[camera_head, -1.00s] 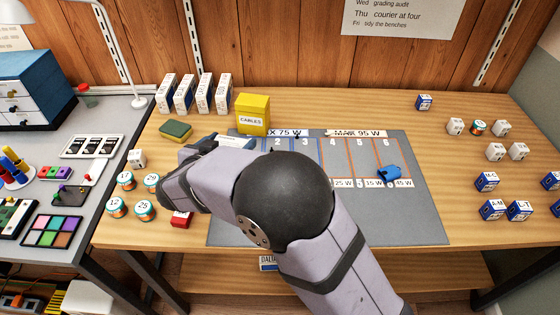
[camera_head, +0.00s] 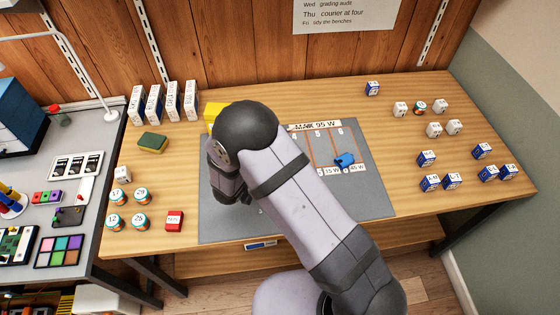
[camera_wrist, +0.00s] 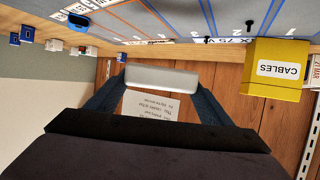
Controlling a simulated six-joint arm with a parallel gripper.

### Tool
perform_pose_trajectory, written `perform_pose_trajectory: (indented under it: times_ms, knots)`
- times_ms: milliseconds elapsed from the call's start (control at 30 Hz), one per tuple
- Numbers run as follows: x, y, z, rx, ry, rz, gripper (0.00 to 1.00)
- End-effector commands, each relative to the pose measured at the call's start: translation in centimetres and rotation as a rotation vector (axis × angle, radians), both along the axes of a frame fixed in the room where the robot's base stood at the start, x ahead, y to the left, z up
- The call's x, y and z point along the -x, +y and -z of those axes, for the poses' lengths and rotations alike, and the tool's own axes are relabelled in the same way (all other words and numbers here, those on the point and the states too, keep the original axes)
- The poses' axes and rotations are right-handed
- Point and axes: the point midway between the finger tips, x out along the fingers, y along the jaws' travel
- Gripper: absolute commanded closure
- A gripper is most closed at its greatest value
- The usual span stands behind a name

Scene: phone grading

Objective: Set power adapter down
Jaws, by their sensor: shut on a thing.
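My gripper (camera_wrist: 160,82) is shut on a pale grey-white block, which I take to be the power adapter (camera_wrist: 162,77); it spans the gap between the two dark fingers in the wrist view. In the head view my arm hides the fingers and the block. My dark wrist is over the left part of the grey mat (camera_head: 350,205). The mat has numbered columns and watt labels, partly covered by my arm. A blue item (camera_head: 344,160) lies on the mat's right columns and also shows in the wrist view (camera_wrist: 78,21).
A yellow CABLES box (camera_head: 213,112) stands behind the mat; it is large in the wrist view (camera_wrist: 273,70). A red box (camera_head: 174,221) and several round tins (camera_head: 141,222) are left of the mat. A sponge (camera_head: 153,143) and upright boxes (camera_head: 172,101) stand at the back left.

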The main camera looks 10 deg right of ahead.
Motion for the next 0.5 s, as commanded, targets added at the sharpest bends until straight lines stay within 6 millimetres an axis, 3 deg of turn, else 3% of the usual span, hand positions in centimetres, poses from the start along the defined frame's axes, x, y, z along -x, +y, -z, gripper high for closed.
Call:
perform_pose_trajectory:
  times_ms: [33,100,500]
  knots:
    - [0.8,-1.0,0.8,0.004,0.004,0.034,0.52]
    - [0.9,-1.4,0.6,-0.004,-0.006,0.081,0.52]
    - [1.0,-1.9,-0.3,-0.005,-0.006,0.197,0.52]
